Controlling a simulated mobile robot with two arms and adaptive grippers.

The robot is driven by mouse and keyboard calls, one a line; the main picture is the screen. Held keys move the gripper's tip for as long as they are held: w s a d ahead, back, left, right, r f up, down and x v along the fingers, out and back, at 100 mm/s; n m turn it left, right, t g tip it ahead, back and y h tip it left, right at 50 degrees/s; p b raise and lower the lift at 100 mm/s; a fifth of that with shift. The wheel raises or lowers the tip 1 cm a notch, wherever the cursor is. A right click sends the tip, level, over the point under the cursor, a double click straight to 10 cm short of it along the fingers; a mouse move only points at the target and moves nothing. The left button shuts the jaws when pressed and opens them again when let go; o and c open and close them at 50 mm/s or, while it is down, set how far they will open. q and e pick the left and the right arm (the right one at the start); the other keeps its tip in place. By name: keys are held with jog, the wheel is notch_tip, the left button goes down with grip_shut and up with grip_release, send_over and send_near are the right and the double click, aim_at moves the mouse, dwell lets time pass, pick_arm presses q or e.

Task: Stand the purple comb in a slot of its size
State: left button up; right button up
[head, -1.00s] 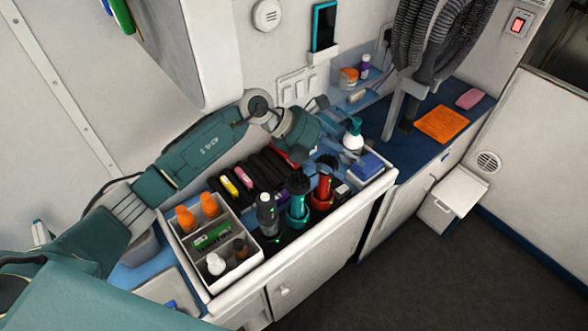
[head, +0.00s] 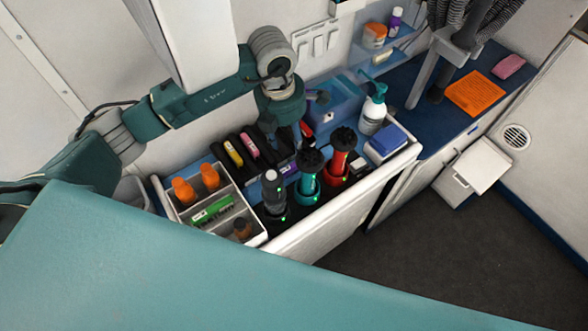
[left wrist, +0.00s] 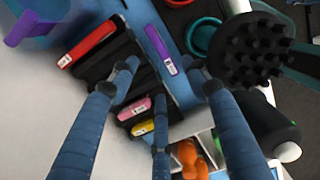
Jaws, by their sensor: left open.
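The purple comb (left wrist: 161,50) has a white label and lies on the blue strip beside the black rack in the left wrist view. It shows small in the head view (head: 288,168). The black slotted rack (left wrist: 117,84) holds a red comb (left wrist: 88,44), a pink comb (left wrist: 135,108) and a yellow comb (left wrist: 142,128). My left gripper (left wrist: 163,74) is open and empty, with its blue fingers pointing down above the rack and comb. In the head view the gripper (head: 297,133) partly hides the rack. My right gripper is not in view.
A teal-based brush tool (head: 308,175), a red one (head: 339,155) and a grey clipper (head: 273,190) stand close in front. A white caddy (head: 240,184) with bottles is at left. A blue bin (head: 335,100) and pump bottle (head: 373,112) stand at the right.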

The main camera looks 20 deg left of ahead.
aim_at(293, 162)
pick_arm(q)
notch_tip(293, 162, down, 3)
jog(key=shift+w+f+b, duration=0.15)
jog(key=shift+f+b, duration=0.05)
jog(key=shift+b, duration=0.3)
jog(key=shift+w+f, duration=0.1)
jog(key=shift+f, duration=0.35)
jog(key=f+b, duration=0.1)
jog(key=f, duration=0.1)
jog(key=f+b, duration=0.3)
jog(key=f, duration=0.1)
jog(key=shift+w+d+f+b, duration=0.25)
jog(key=shift+w+f+b, duration=0.05)
jog(key=shift+f+b, duration=0.1)
jog(key=shift+r, duration=0.1)
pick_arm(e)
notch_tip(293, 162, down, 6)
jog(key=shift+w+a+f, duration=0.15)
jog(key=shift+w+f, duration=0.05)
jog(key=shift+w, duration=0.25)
pick_arm(q)
grip_shut()
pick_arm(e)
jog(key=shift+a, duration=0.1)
